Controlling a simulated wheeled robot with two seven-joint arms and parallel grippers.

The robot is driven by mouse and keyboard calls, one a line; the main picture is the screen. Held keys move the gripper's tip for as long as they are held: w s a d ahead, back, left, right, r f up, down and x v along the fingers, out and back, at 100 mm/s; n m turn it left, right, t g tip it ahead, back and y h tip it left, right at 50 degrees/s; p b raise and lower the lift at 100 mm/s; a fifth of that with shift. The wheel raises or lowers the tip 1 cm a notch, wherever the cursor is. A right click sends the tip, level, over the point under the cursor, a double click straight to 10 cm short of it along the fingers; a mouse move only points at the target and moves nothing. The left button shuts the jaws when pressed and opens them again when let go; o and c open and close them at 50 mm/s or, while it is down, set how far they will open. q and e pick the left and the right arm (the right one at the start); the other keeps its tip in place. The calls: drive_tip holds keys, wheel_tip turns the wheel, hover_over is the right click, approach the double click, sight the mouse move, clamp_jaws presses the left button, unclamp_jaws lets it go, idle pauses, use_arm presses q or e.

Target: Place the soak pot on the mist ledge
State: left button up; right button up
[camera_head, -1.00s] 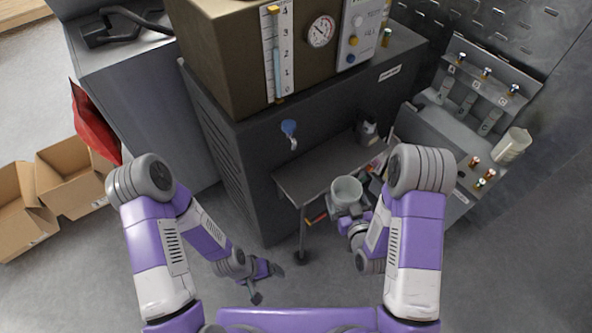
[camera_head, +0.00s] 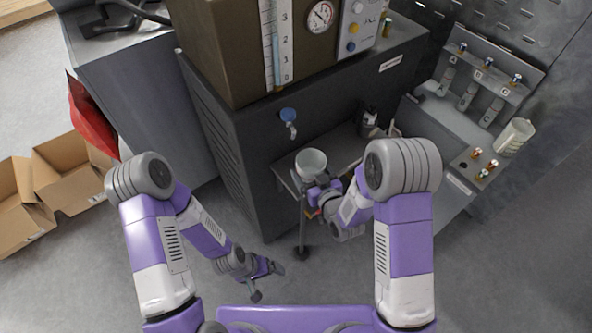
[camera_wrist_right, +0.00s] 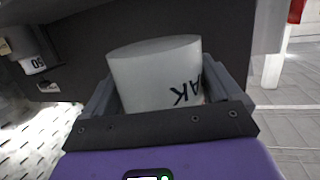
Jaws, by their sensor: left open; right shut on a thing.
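The soak pot (camera_head: 311,163) is a pale grey, open-topped cup at the front left of a grey ledge (camera_head: 340,142) below a blue-handled tap (camera_head: 288,118). No label naming the ledge is readable. My right gripper (camera_head: 318,183) is shut on the pot from the near side. In the right wrist view the pot (camera_wrist_right: 155,72) sits between both fingers, with the dark letters "AK" showing. The head view does not show whether its base touches the ledge. My left gripper (camera_head: 267,284) is open and empty, low over the floor.
A large brown tank with a gauge (camera_head: 321,16) rises behind the tap. A sink unit with taps (camera_head: 467,96) and a pale jug (camera_head: 514,136) is at right. Cardboard boxes (camera_head: 65,175) lie at left.

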sight(301, 167)
drive_tip(key=w+a+f, duration=0.1)
drive_tip(key=w, duration=0.1)
drive_tip(key=w+a+f, duration=0.1)
drive_tip(key=w, duration=0.1)
drive_tip(key=w+a+f+b, duration=0.1)
drive_tip(key=w+a, duration=0.1)
drive_tip(key=shift+a, duration=0.1)
wheel_tip(301, 167, down, 4)
drive_tip(key=shift+a+f+b, duration=0.1)
drive_tip(key=shift+b, duration=0.7)
drive_tip(key=shift+w, duration=0.1)
drive_tip(key=shift+f, duration=0.15)
drive_tip(key=o, duration=0.8)
